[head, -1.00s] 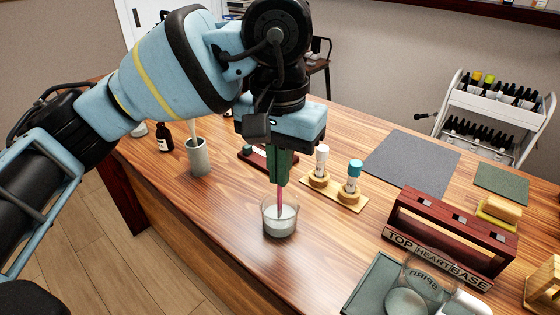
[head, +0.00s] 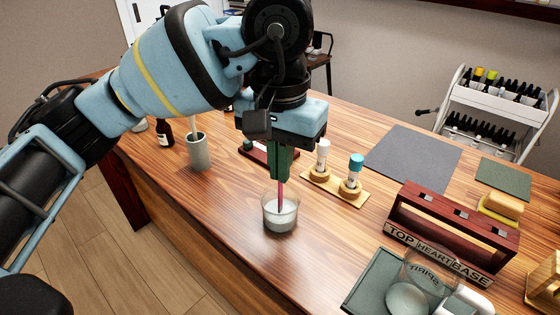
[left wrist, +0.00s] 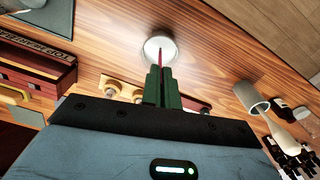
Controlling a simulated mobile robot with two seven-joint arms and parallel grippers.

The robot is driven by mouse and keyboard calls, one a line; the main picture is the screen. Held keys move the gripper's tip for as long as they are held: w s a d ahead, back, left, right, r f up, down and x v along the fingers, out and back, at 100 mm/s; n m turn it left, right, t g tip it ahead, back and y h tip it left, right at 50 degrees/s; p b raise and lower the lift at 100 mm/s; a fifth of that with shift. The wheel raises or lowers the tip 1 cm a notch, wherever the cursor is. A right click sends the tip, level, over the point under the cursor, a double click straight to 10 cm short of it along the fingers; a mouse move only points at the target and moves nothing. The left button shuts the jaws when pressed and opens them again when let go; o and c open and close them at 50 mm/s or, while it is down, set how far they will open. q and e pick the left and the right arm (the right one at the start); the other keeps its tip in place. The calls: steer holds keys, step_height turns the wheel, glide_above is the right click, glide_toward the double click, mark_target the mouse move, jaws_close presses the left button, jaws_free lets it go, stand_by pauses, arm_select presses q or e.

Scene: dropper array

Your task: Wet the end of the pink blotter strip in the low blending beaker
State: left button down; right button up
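The pink blotter strip (head: 281,195) hangs upright, point down, from my left gripper (head: 281,165). The green fingers are shut on its upper part. The strip's lower end is inside the low glass beaker (head: 280,220), which holds a pale liquid or has a pale base. I cannot tell exactly how deep the tip reaches. In the left wrist view the strip (left wrist: 160,56) runs from the fingers (left wrist: 161,72) into the round beaker (left wrist: 159,41). My right gripper is not in view.
A grey cup with a stick (head: 198,152) and a dark bottle (head: 165,132) stand left. A wooden holder (head: 340,188) with two capped vials is behind the beaker. Right are a dark red rack (head: 452,232), a green tray (head: 362,290) with a glass jar, and a grey mat (head: 412,160).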

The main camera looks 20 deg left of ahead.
arm_select(q)
steer(key=shift+r, duration=0.1)
